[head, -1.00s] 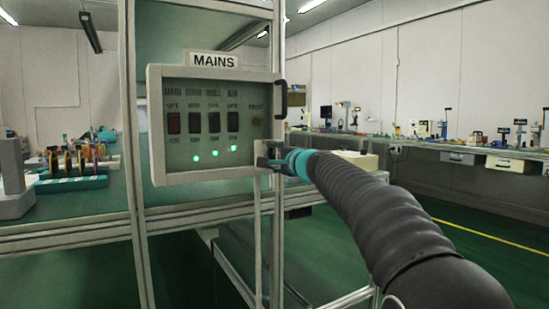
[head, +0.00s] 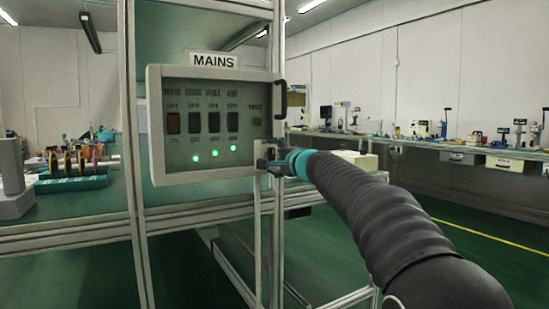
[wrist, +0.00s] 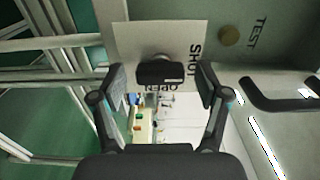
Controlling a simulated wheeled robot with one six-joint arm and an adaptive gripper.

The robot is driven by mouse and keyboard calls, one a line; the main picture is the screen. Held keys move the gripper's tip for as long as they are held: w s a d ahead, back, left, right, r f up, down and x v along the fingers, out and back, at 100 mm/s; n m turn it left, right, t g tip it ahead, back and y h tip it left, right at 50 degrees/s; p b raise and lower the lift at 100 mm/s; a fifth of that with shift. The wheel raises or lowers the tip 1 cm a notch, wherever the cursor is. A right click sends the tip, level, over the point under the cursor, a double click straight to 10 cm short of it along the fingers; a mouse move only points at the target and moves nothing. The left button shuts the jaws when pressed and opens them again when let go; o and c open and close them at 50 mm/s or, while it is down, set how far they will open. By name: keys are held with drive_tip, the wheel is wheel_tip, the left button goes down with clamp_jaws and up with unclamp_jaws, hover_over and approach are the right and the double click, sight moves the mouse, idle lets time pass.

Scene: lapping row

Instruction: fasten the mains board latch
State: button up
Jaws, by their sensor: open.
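The mains board (head: 212,122), a pale box with a clear front over switches and green lights, hangs on the frame under a MAINS sign. Its latch (wrist: 160,73) shows in the wrist view as a dark knob on a pale plate (wrist: 132,40) marked SHUT and OPEN. The knob lies crosswise in the picture, with SHUT to its right and OPEN just below it. My gripper (wrist: 161,84) is open, with one finger on each side of the knob and gaps between. In the head view my gripper (head: 270,160) is at the board's lower right corner and hides the latch.
A dark pull handle (head: 281,98) stands out from the board's right edge; it also shows in the wrist view (wrist: 285,97). A metal post (head: 131,150) rises left of the board. A bench with tools (head: 470,148) runs along the right wall.

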drive_tip(key=v, duration=1.2)
drive_tip(key=s+d+f+n+g+h+p, duration=0.1)
drive_tip(key=s+f+n+g, duration=0.25)
drive_tip(key=s+f, duration=0.4)
drive_tip(key=s+f+n+g+h+p, duration=0.1)
drive_tip(key=s+f+n+g+h, duration=0.25)
drive_tip(key=f, duration=0.75)
drive_tip(key=s+d+f+n+h+p, duration=0.1)
drive_tip(key=s+d+p, duration=0.2)
drive_tip(key=s, duration=0.6)
drive_tip(key=s+d+f+n+g+h+p, duration=0.1)
drive_tip(key=s+d+h+p, duration=0.1)
drive_tip(key=s+d, duration=0.5)
drive_tip(key=s+d+f+n+g+h+p, duration=0.1)
drive_tip(key=s+d+p, duration=0.3)
drive_tip(key=s, duration=0.9)
drive_tip(key=shift+d+f+n+h, duration=0.2)
drive_tip(key=shift+d+n+h, duration=0.35)
drive_tip(key=shift+h, duration=0.2)
